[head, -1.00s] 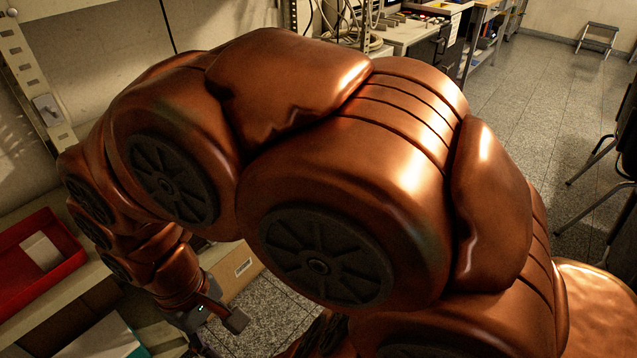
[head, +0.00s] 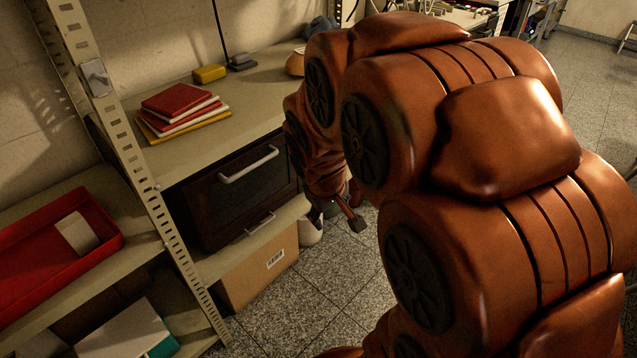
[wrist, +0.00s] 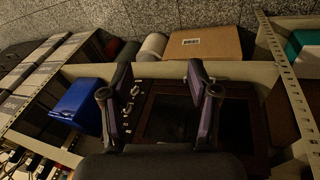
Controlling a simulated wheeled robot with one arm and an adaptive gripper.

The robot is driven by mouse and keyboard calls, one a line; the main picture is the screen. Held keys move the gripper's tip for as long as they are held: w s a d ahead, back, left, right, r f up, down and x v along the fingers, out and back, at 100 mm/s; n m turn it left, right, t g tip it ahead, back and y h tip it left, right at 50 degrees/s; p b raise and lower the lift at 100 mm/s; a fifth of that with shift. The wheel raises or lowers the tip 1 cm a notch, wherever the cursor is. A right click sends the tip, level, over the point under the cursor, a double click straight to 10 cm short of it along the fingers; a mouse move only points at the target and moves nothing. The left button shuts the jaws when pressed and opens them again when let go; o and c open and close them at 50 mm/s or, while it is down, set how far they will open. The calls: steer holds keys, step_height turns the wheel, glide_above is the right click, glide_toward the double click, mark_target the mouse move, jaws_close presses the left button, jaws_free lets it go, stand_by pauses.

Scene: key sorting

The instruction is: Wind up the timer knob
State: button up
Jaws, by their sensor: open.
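A dark oven-like appliance with a light bar handle (head: 248,165) stands in the shelf below the worktop, left of my arm in the head view. In the wrist view its dark front (wrist: 170,118) lies behind and between my fingers, with several small pale knobs (wrist: 130,97) near the left finger. I cannot tell which is the timer knob. My gripper (wrist: 160,88) is open and empty, its two fingers apart. In the head view my gripper (head: 345,212) hangs right of the appliance, partly hidden by my arm. No touch on the knobs can be made out.
Red books (head: 180,101) and a yellow block (head: 209,73) lie on the worktop. A cardboard box (head: 262,270) stands under the appliance. A red tray (head: 100,212) is on the left shelf behind a metal post (head: 125,130). A blue bin (wrist: 80,104) shows in the wrist view.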

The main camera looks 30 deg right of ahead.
steer(key=w+d+f+n+t+h+b, duration=0.1)
steer(key=w+d+f+n+t+b, duration=0.2)
steer(key=w+d, duration=0.55)
steer(key=w+d+f+n+t+h+b, duration=0.1)
steer(key=w+d+f+t+b, duration=0.2)
steer(key=w+d+f, duration=0.35)
steer(key=w+d+f+n+t+y+b, duration=0.2)
steer(key=w+f+n+t+y+b, duration=0.45)
steer(key=f+t+y+b, duration=0.2)
steer(key=shift+n+t, duration=0.45)
steer(key=shift+a+b+x, duration=0.2)
steer(key=shift+b+x, duration=1)
steer(key=shift+x, duration=2.4)
steer(key=shift+f, duration=0.1)
